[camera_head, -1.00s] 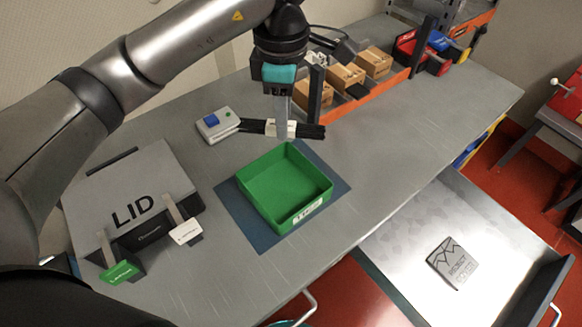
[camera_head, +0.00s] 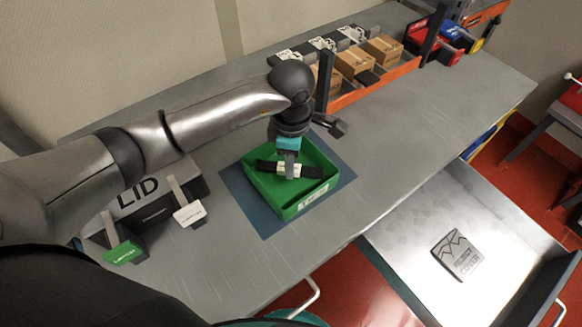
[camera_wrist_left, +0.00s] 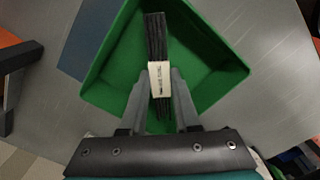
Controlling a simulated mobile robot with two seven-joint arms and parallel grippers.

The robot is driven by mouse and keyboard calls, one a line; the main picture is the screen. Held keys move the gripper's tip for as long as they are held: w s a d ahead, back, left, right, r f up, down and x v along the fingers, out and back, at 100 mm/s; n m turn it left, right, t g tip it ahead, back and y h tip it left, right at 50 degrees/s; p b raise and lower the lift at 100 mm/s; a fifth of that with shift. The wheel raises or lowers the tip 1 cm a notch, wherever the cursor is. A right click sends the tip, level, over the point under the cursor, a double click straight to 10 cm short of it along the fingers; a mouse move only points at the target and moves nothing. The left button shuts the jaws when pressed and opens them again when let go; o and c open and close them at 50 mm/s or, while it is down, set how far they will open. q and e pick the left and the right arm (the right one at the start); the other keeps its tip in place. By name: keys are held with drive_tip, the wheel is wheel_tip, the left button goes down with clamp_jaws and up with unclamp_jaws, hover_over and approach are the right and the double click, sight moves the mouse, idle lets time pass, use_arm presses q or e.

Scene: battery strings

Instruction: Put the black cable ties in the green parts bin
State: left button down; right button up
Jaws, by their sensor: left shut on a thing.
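The black cable ties (camera_head: 308,172) are a bundle with a pale label band around the middle. My left gripper (camera_head: 289,172) is shut on the bundle at its label. In the head view the bundle overlaps the inside of the green parts bin (camera_head: 316,197), which stands open on a blue mat. In the left wrist view the bundle (camera_wrist_left: 154,38) lies between my fingers (camera_wrist_left: 160,88), above the floor of the bin (camera_wrist_left: 205,72). I cannot tell if it touches the bin floor. My right gripper is not in view.
A box marked LID (camera_head: 140,198) stands left of the bin, with a white tag (camera_head: 190,215) and a green tag (camera_head: 124,251) at its front. Cardboard boxes (camera_head: 354,62) sit in an orange-edged rack behind. An open metal drawer (camera_head: 420,255) holds a grey cover plate (camera_head: 455,255).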

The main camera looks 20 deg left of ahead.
use_arm(q)
drive_tip(key=shift+f, duration=1.25)
drive_tip(key=shift+f, duration=0.2)
drive_tip(key=c, duration=0.6)
unclamp_jaws()
drive_tip(key=shift+c, duration=0.2)
drive_tip(key=shift+r, duration=0.15)
wheel_tip(320, 180, up, 12)
